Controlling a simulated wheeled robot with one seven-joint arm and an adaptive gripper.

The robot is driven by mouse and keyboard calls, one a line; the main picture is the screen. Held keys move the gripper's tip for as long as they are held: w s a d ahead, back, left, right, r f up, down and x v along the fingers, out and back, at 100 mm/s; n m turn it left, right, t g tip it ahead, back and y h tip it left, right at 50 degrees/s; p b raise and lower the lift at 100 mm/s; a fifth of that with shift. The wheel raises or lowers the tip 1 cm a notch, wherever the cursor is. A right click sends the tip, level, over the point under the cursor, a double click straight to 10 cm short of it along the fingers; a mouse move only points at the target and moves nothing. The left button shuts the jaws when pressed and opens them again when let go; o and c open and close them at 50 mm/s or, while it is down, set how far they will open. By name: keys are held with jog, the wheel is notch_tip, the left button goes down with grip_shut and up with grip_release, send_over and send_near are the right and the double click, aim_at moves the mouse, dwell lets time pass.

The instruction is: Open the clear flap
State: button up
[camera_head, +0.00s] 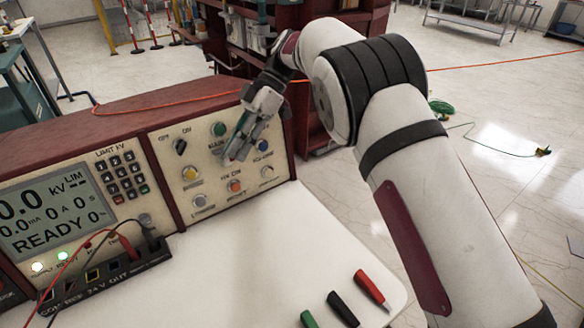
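The control console (150,170) stands on a white table, its panel facing the front. Its right section (215,158) carries a black knob (180,146), a green button (219,129) and several other coloured buttons. I cannot clearly make out the clear flap; my gripper covers part of this section. My gripper (232,157) is in front of the upper middle of the right section, close to the green button, fingers pointing down and left. Its fingers are small and partly overlap, so I cannot tell whether they touch the panel, how far apart they are, or whether they hold anything.
Red and black leads (125,245) plug into sockets at the console's lower front. Green, black and red plugs (370,288) lie at the front right of the white table (230,255). The table between console and plugs is clear. A dark red rack (340,50) stands behind.

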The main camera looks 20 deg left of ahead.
notch_tip(320, 180, down, 9)
jog(key=n+t+y, duration=0.7)
jog(key=n+y, duration=0.1)
jog(key=y, duration=0.4)
jog(key=w+d+r, duration=0.1)
jog(key=d+r, duration=0.1)
jog(key=d, duration=1.1)
jog(key=shift+w+d, duration=0.15)
jog(key=shift+w, duration=0.15)
dwell(0.4)
